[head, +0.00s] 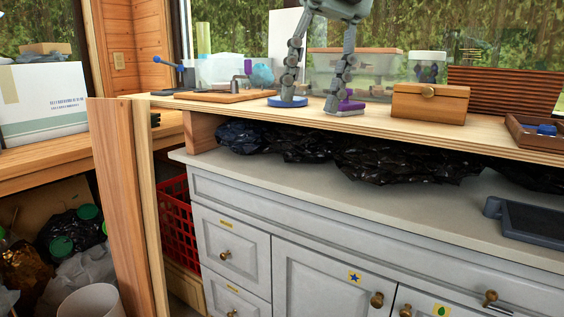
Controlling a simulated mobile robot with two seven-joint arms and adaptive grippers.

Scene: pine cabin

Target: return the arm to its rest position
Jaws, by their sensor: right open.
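My right gripper (315,98) comes down from the top of the view over the raised wooden shelf (230,106). Its two grey fingers are spread wide, with nothing held between them. The left fingertip is at a flat blue disc (287,102). The right fingertip is just over or beside a small purple thing (351,105); I cannot tell whether either fingertip touches. The rest of the right arm is out of view above. My left gripper is not in view.
A wooden box (430,103) stands right of the gripper, with a clear bin (378,72) behind. A wooden board (221,96) and blue-ended tool (165,63) lie left. Black bags (390,160) fill the gap under the shelf.

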